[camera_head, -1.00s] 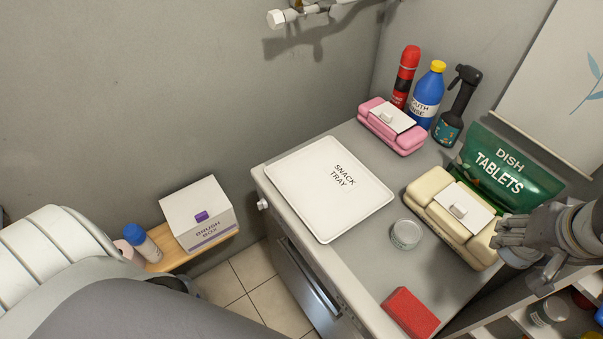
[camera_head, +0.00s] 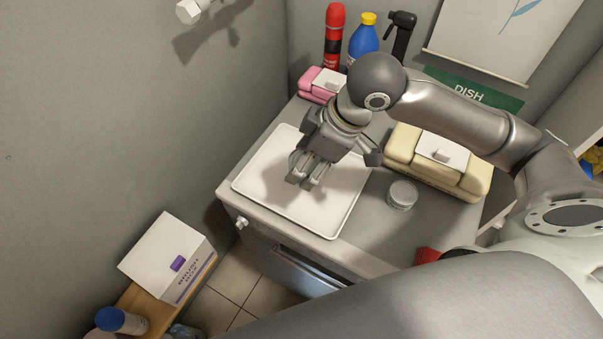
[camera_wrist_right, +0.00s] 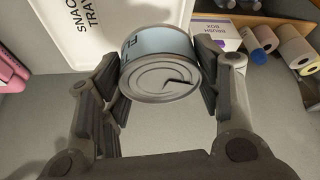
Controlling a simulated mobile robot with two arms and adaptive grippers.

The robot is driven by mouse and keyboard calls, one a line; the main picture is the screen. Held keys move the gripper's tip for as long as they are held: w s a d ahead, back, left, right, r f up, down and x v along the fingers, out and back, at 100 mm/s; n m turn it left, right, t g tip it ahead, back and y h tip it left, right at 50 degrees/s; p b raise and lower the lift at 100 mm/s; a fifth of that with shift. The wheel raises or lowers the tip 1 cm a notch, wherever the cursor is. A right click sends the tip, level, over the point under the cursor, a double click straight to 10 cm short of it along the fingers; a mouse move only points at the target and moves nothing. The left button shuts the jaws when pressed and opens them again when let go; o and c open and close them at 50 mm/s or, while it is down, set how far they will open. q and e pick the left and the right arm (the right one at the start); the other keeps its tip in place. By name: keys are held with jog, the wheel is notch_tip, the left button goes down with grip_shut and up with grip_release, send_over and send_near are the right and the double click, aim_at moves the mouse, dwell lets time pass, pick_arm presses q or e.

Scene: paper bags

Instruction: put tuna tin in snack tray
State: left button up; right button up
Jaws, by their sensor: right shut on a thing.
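The white snack tray (camera_head: 335,222) lies flat on the grey counter, its lettering hidden by my arm in the head view. It also shows at upper left in the wrist view (camera_wrist_right: 100,22). My right gripper (camera_head: 308,182) is above the tray, pointing down. In the wrist view the right gripper (camera_wrist_right: 163,68) is shut on a round tin (camera_wrist_right: 158,80) with a grey metal lid, a pull ring and a blue label, taken as the tuna tin. The label is only partly readable. The tin is mostly hidden in the head view. My left gripper is not in view.
Another round tin (camera_head: 402,195) stands on the counter right of the tray. A cream case (camera_head: 465,178) and pink case (camera_head: 315,88) stand behind, with bottles (camera_head: 363,42) at the wall. A red block (camera_head: 427,256) is near the front. The brush box (camera_head: 165,255) sits lower left.

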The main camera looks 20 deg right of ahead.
jog(key=n, duration=0.1)
jog(key=s+f+n, duration=0.1)
jog(key=shift+s+a+n+g+y, duration=0.2)
jog(key=shift+s+n+g+y, duration=0.1)
jog(key=shift+g, duration=0.1)
jog(key=shift+s+a+f+n+g, duration=0.1)
jog(key=shift+a+n+g, duration=0.15)
jog(key=shift+n, duration=0.35)
jog(key=shift+w, duration=0.2)
jog(key=w+f+p, duration=0.1)
jog(key=w+f, duration=0.3)
jog(key=w, duration=0.5)
send_over(279, 168)
jog(key=s+d, duration=0.1)
notch_tip(279, 168, down, 5)
jog(key=shift+s+d+r+p, duration=0.15)
jog(key=shift+p, duration=0.3)
jog(key=shift+w+f, duration=0.5)
jog(key=shift+f, duration=0.15)
notch_tip(279, 168, down, 2)
jog(key=shift+f+p, duration=0.1)
jog(key=shift+p, duration=0.6)
pick_arm(q)
notch_tip(279, 168, up, 3)
jog(key=shift+d, duration=0.15)
pick_arm(e)
jog(key=shift+f, duration=0.4)
jog(key=shift+f, duration=0.1)
